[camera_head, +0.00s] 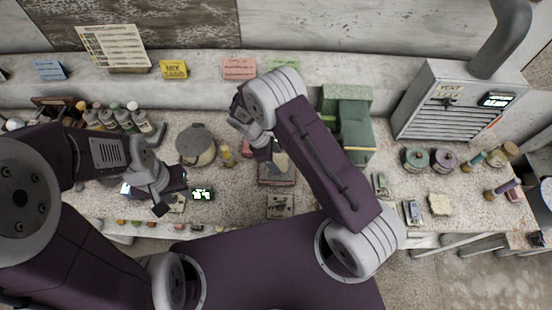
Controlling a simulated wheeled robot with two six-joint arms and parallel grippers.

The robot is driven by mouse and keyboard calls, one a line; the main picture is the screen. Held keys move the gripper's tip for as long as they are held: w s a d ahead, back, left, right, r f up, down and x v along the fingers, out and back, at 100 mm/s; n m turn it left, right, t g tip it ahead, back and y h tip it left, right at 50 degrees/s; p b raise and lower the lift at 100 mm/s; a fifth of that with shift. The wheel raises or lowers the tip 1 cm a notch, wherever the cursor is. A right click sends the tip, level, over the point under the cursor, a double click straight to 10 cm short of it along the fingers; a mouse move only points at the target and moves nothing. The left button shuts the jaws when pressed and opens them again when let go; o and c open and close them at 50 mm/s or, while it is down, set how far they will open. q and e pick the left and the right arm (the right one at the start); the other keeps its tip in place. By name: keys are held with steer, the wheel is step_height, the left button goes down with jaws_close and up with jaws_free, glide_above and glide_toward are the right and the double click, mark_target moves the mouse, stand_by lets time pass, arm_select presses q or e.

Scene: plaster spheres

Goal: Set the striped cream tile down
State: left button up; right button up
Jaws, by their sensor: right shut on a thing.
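My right gripper (266,152) is over the middle of the bench, in front of the back ledge. It is shut on a small cream piece (281,162), most likely the striped cream tile. The piece is partly hidden by the gripper, and its stripes are too small to make out. The piece is above or at a grey-brown block (276,174); I cannot tell whether they touch. My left gripper (168,197) is low over the left part of the bench, beside a small pale tile (177,204). Its finger gap is not clear.
A lidded pot (196,145) and several bottles (120,118) stand at left. A patterned tile (280,206) lies near the front edge. Jars (415,160) stand at right.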

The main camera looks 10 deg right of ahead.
steer(key=shift+f+b, duration=0.55)
steer(key=shift+f, duration=0.15)
stand_by(0.5)
steer(key=o, duration=1.7)
steer(key=shift+r, duration=0.15)
steer(key=shift+r+p, duration=1.75)
steer(key=shift+r, duration=0.2)
